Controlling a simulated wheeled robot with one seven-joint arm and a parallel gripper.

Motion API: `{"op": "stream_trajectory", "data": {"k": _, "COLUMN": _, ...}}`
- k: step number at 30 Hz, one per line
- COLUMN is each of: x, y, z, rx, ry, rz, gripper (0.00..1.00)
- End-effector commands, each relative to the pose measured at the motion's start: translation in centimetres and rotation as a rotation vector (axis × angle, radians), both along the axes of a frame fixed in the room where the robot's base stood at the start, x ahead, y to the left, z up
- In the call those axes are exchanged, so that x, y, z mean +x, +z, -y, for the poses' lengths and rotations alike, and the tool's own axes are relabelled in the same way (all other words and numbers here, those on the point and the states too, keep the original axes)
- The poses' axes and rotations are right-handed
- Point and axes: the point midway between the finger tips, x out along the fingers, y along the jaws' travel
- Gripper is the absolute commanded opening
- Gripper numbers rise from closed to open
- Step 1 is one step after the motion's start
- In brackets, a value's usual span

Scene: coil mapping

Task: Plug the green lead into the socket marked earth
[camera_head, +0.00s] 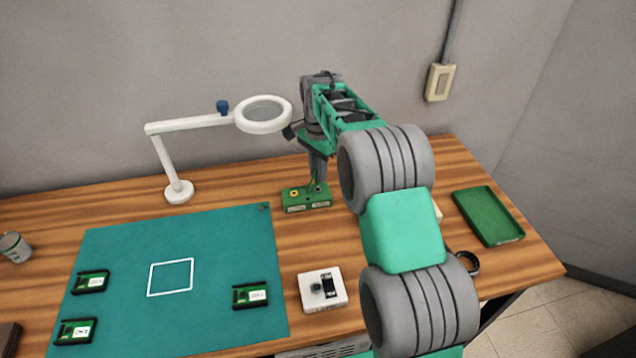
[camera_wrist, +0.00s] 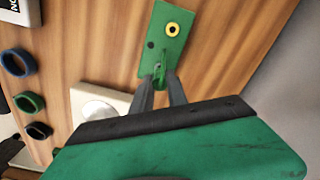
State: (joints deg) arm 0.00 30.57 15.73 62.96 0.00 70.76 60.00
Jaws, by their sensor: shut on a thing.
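A green socket block (camera_head: 307,199) stands on the table below my gripper (camera_head: 318,180) in the head view. Its front labels are too small to read. In the wrist view the block (camera_wrist: 178,50) shows a yellow-ringed socket (camera_wrist: 173,29) and a small dark hole (camera_wrist: 151,44). My gripper (camera_wrist: 160,84) is shut on the green lead (camera_wrist: 159,70), a thin green piece between the fingertips at the block's near end. I cannot tell whether the lead's tip is in a hole or just above it. The fingers partly hide this end.
A white magnifier lamp (camera_head: 180,125) stands to the left. A teal mat (camera_head: 215,230) holds several green modules. A white box (camera_head: 313,304) lies in front, a green tray (camera_head: 487,217) at right. Blue (camera_wrist: 17,62), green (camera_wrist: 28,102) and black (camera_wrist: 38,131) rings show in the wrist view.

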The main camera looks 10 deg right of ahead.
Motion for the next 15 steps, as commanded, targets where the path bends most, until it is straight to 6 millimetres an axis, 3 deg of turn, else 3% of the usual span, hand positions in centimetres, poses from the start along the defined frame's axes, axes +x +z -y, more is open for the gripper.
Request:
{"op": "stream_trajectory", "data": {"k": 8, "x": 0.0, "y": 0.1, "z": 0.0, "rx": 0.0, "ry": 0.0, "rz": 0.0, "gripper": 0.0}}
{"op": "stream_trajectory", "data": {"k": 15, "x": 0.0, "y": 2.1, "z": 0.0, "rx": 0.0, "ry": 0.0, "rz": 0.001, "gripper": 0.0}}
